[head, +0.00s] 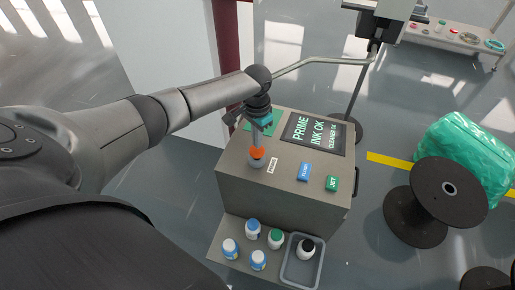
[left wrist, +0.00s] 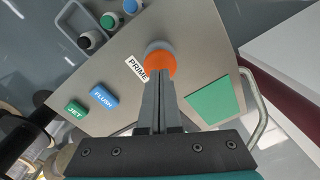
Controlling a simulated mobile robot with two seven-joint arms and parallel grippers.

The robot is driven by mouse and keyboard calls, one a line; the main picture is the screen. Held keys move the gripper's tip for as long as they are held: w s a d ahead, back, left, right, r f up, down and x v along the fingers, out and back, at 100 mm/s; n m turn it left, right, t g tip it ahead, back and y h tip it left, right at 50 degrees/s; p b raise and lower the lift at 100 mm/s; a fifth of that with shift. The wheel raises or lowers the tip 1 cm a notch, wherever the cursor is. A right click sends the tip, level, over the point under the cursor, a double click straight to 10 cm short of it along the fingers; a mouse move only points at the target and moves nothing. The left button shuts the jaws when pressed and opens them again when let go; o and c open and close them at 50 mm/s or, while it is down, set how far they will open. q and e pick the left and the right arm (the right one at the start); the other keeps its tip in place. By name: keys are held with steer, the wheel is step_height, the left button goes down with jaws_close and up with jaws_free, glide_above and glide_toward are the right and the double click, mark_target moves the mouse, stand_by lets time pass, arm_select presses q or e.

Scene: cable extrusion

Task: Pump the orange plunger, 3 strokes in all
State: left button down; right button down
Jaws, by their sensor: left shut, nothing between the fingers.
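The orange plunger (head: 257,153) stands on a grey collar near the left side of the metal cabinet's top, beside a PRIME label. It also shows in the left wrist view (left wrist: 160,66), just beyond my fingertips. My left gripper (head: 254,145) is shut and empty, pointing down at the plunger. Its closed fingers (left wrist: 160,88) overlap the plunger's near edge in the left wrist view; I cannot tell if they touch it. A dark display (head: 314,133) on the cabinet reads PRIME, INK OK, CLEANER OK. My right gripper is not in view.
A blue FLUSH button (head: 304,171) and a green JET button (head: 332,184) sit right of the plunger. Several bottles (head: 252,228) and a clear tray (head: 291,262) stand on a lower shelf. A bent metal pipe (head: 325,61) passes behind. A black spool (head: 450,190) stands to the right.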

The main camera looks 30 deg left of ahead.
arm_select(q)
steer(key=shift+f, duration=0.1)
steer(key=shift+f+b, duration=1.05)
steer(key=shift+f, duration=0.65)
steer(key=shift+r, duration=0.15)
steer(key=shift+r+p, duration=1.7)
steer(key=shift+p, duration=0.5)
